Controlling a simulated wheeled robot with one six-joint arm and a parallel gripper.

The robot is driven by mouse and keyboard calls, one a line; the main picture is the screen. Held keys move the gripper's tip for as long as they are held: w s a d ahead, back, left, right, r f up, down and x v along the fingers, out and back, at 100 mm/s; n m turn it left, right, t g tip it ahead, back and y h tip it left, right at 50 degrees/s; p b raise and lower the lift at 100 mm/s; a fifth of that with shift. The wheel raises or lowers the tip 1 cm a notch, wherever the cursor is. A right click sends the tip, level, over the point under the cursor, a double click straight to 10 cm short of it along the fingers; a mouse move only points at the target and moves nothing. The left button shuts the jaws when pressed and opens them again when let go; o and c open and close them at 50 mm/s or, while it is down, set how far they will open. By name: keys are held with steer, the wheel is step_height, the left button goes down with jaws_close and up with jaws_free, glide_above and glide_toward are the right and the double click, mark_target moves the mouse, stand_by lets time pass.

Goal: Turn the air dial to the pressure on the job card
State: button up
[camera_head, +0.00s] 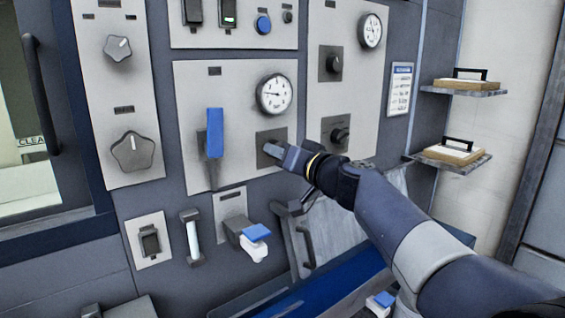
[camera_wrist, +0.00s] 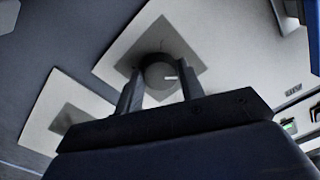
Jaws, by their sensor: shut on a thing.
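The dial (camera_wrist: 160,73) is a round dark knob on a square grey plate (camera_head: 266,138), below a round white gauge (camera_head: 274,94) on the middle panel. My gripper (camera_head: 276,150) reaches this plate from the right. In the wrist view, its two fingers stand on either side of the knob, shut on it. A white mark on the knob points to the right there. In the head view, the fingers largely hide the knob. The gauge's dark needle appears to point left; its numbers are too small to read. A white card with a blue heading (camera_head: 400,88) hangs at right, its text unreadable.
A blue lever (camera_head: 215,132) stands just left of the plate. A blue-topped handle (camera_head: 256,233) juts out below. Shelves (camera_head: 465,90) with wooden blocks project at the right.

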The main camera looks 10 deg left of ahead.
steer(key=shift+r+m+b, duration=0.15)
steer(key=shift+m+b, duration=0.2)
steer(key=shift+m, duration=7.05)
steer(key=o, duration=1)
